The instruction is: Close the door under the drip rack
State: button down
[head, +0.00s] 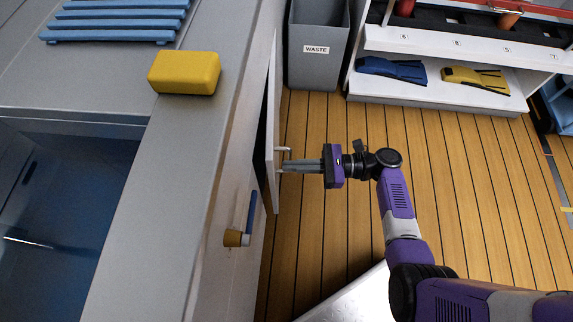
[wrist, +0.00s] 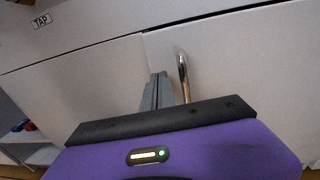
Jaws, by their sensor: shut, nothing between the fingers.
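The blue slatted drip rack (head: 115,22) lies on the grey counter at the top left in the head view. The pale door (head: 272,125) below it is seen nearly edge-on, standing slightly ajar with a dark gap along its edge. Its metal bar handle (head: 284,149) also shows in the wrist view (wrist: 183,75). My gripper (head: 283,166) is shut and empty, its fingers pointing at the door front beside the handle. In the wrist view the fingertips (wrist: 158,77) are just left of the handle, close to the door face; I cannot tell whether they touch it.
A yellow sponge (head: 184,73) lies on the counter edge, beside an open basin (head: 70,205). A blue and yellow fitting (head: 238,238) juts from the cabinet front. A grey waste bin (head: 318,60) and white shelves (head: 430,92) stand behind. Wooden floor (head: 330,230) is clear around my arm.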

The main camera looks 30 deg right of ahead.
jog(key=shift+x, duration=1)
